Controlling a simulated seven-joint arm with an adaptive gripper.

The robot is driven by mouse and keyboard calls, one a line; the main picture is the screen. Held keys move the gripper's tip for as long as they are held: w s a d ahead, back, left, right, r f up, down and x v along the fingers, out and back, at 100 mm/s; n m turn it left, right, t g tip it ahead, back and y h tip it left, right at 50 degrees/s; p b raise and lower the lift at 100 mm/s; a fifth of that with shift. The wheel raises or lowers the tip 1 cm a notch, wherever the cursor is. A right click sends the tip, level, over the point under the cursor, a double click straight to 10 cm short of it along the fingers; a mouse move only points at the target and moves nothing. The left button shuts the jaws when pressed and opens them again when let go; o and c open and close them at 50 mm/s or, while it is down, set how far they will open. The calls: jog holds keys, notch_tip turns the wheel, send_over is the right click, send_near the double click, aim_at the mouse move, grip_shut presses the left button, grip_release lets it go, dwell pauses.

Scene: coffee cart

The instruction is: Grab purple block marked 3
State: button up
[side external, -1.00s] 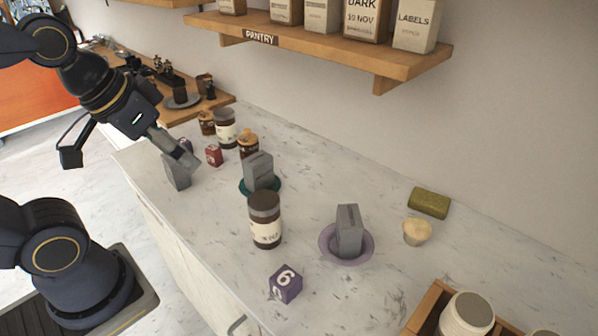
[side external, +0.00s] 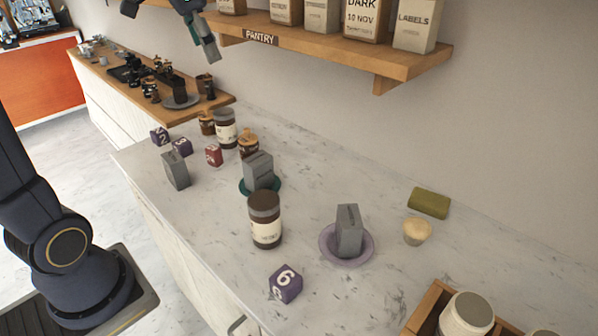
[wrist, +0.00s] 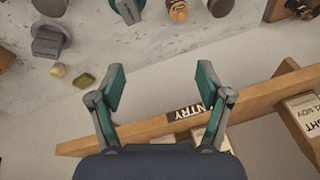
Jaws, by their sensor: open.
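A small purple block (side external: 182,147) stands at the far left of the counter in the side view; its white mark looks like a 3 but is small. Another purple block (side external: 160,136), seemingly marked 2, stands just behind it to the left. A third purple block (side external: 286,284), marked 6, sits at the front of the counter. My gripper (side external: 207,50) is high above the counter, near the shelf's left end, well away from these blocks. In the wrist view my gripper (wrist: 160,85) is open with nothing between its fingers; no purple block is clear there.
A grey upright block (side external: 177,170) and a red block (side external: 213,156) stand near the purple pair. A dark-topped jar (side external: 265,220) and a grey block on a purple dish (side external: 327,254) stand further right. The pantry shelf (side external: 300,46) overhangs the back.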

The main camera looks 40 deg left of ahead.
jog(key=w+a+f+n+g, duration=0.1)
jog(key=w+a+f, duration=0.1)
jog(key=a, duration=0.4)
jog(key=w+a+f+g, duration=0.1)
jog(key=w+a+f, duration=0.15)
jog(key=a, duration=0.35)
jog(key=n+g+h, duration=0.1)
jog(key=n+g, duration=0.1)
jog(key=n, duration=0.1)
send_over(180, 142)
notch_tip(180, 142, down, 13)
notch_tip(180, 142, down, 10)
jog(key=shift+d+r, duration=0.1)
jog(key=shift+d, duration=0.05)
jog(key=shift+s+f, duration=0.1)
jog(key=shift+f, duration=3.1)
jog(key=shift+c, duration=0.3)
jog(key=c, duration=1.2)
